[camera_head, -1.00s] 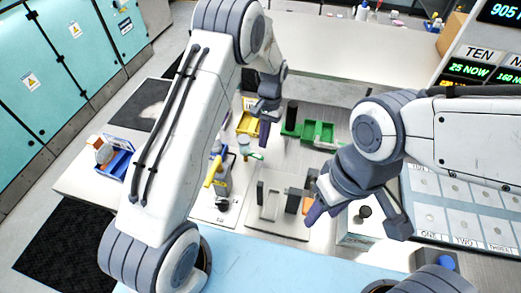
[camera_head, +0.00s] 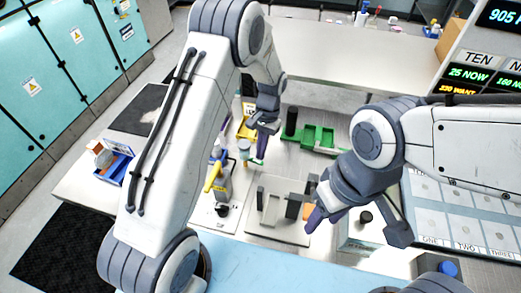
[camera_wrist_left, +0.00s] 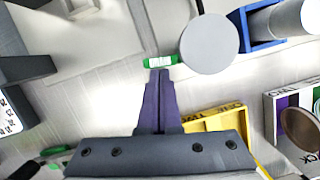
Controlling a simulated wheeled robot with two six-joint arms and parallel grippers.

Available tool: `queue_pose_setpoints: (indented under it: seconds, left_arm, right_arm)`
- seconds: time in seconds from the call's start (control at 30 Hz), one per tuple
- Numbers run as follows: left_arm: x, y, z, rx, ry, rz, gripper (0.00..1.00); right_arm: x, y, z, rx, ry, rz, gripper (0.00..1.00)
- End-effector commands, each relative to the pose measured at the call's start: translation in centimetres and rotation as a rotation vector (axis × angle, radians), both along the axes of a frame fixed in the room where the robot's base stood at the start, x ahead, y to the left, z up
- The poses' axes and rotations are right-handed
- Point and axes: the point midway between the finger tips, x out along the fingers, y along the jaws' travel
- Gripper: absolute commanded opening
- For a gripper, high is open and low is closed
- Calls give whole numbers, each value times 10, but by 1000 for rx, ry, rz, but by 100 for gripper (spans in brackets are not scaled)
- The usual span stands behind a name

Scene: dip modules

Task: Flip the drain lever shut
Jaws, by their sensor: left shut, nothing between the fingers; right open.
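A small green lever (camera_head: 254,162) with a white label sticks out beside a round grey-topped vessel (camera_head: 244,148) on the bench. In the left wrist view the lever (camera_wrist_left: 162,61) lies just beyond my fingertips, beside the round grey disc (camera_wrist_left: 207,43). My left gripper (camera_head: 260,157) is shut and empty, its purple fingers together at the lever. In the left wrist view the fingertips (camera_wrist_left: 158,72) overlap or almost touch the lever; contact is unclear. My right gripper (camera_head: 355,230) is open and empty, over the right part of the bench.
A yellow-handled device (camera_head: 213,178) stands just left of the vessel. A grey fixture (camera_head: 268,228) sits in front and green bins (camera_head: 318,137) lie behind to the right. A yellow bin (camera_wrist_left: 218,119) shows near my left fingers. A blue tray (camera_head: 118,170) is at the left.

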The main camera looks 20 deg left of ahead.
Motion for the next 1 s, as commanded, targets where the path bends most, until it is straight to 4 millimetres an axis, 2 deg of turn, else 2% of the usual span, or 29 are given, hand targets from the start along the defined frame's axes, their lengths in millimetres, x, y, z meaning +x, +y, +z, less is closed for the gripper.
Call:
queue_pose_setpoints:
  seconds: [0.67, 1.0]
  left_arm:
    - [-6, -4, 0, 0, 0, -134, 0]
    - [-18, -8, 0, 0, 2, -366, 0]
  right_arm:
    - [0, 0, 0, 0, 0, 0, 50]
    - [0, 0, 1, 0, 0, 0, 50]
